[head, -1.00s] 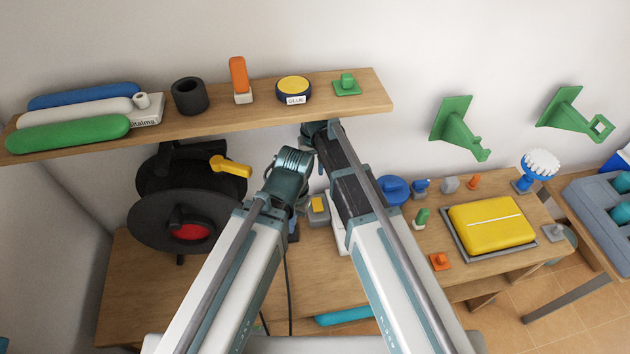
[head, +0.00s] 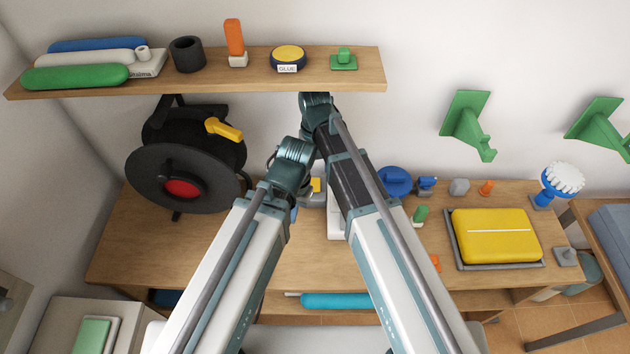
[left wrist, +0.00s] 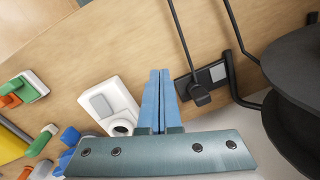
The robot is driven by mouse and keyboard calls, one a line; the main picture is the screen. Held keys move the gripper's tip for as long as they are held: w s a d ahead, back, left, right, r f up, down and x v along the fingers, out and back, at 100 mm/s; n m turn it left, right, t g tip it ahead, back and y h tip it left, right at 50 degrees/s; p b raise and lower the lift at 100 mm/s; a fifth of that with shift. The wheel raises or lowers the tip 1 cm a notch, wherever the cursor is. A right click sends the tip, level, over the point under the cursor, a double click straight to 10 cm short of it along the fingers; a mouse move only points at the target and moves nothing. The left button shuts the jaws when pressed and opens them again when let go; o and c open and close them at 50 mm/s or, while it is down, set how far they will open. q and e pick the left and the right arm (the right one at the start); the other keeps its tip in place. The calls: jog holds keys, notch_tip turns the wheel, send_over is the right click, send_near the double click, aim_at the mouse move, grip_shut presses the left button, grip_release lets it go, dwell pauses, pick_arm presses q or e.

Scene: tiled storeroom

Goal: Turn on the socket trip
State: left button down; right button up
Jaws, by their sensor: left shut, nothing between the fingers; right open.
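In the left wrist view a white unit (left wrist: 110,104) with a grey flap and a round opening lies on the bench, left of my left gripper. A black unit (left wrist: 205,80) with a pale patch and a cable lies right of the fingers. I cannot tell which is the socket trip. My left gripper (left wrist: 158,75) is shut and empty, its blue fingers between the two units; touching is unclear. In the head view the white unit (head: 335,222) is partly hidden by my right arm. My right gripper (head: 316,103) is open near the shelf's underside, its fingertips mostly hidden.
A wooden shelf (head: 210,84) with several items hangs above. A black cable reel (head: 160,165) stands on the left of the wooden bench (head: 130,240). A yellow case (head: 495,235) and small coloured objects are on the right. The bench front left is clear.

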aim_at(315, 185)
pick_arm(q)
notch_tip(315, 185, down, 7)
jog(key=b, duration=0.7)
jog(key=shift+f, duration=0.2)
pick_arm(e)
notch_tip(315, 185, down, 7)
jog(key=shift+f, duration=0.15)
pick_arm(q)
jog(key=shift+r, duration=0.1)
